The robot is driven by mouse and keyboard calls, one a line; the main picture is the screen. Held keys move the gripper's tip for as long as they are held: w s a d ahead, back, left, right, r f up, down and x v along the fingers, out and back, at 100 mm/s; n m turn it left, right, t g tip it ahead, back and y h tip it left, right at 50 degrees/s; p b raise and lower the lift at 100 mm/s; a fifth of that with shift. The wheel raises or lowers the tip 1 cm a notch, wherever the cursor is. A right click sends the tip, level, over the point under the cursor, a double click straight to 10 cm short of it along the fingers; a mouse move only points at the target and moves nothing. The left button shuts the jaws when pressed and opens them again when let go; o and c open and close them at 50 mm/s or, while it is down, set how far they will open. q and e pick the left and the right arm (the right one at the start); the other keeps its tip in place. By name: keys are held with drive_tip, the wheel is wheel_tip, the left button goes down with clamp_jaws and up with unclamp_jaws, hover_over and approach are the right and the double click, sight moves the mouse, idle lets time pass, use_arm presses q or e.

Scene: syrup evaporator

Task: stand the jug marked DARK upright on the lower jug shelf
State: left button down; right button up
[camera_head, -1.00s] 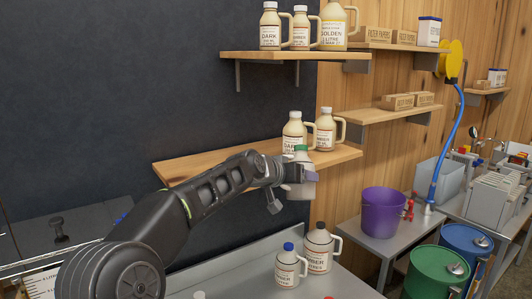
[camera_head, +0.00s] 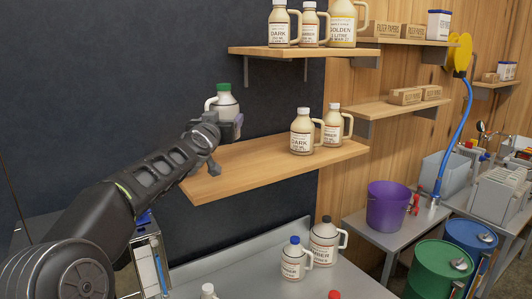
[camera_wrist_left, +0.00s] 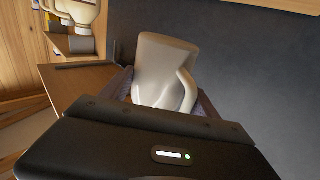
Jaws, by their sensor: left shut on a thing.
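My left gripper (camera_head: 222,124) is shut on a cream jug with a green cap (camera_head: 224,102). The jug is roughly upright at the left part of the lower jug shelf (camera_head: 262,160); its base is hidden behind my wrist, so I cannot tell whether it touches the board. Its label is not readable. In the left wrist view the held jug (camera_wrist_left: 166,68) sits between the fingers, its handle to the right. A white-capped jug marked DARK (camera_head: 302,134) stands on the lower shelf, with another jug (camera_head: 333,127) behind it. My right gripper is not in view.
The upper shelf (camera_head: 300,51) overhead holds several jugs. The lower shelf is bare between the held jug and the standing DARK jug. Below are a blue-capped jug (camera_head: 294,262) and a black-capped jug (camera_head: 324,243) on a metal bench. A purple bucket (camera_head: 386,208) stands at right.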

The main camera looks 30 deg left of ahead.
use_arm(q)
drive_tip(key=shift+s+a+r, duration=0.3)
drive_tip(key=shift+w, duration=0.1)
drive_tip(key=shift+d, duration=0.1)
drive_tip(key=shift+f, duration=0.1)
wheel_tip(320, 180, down, 5)
drive_tip(key=b, duration=0.4)
drive_tip(key=shift+f+b, duration=0.2)
drive_tip(key=shift+b, duration=0.1)
drive_tip(key=shift+f+b, duration=0.3)
drive_tip(key=shift+f, duration=0.05)
drive_tip(key=shift+f+b, duration=1.3)
drive_tip(key=shift+f, duration=0.55)
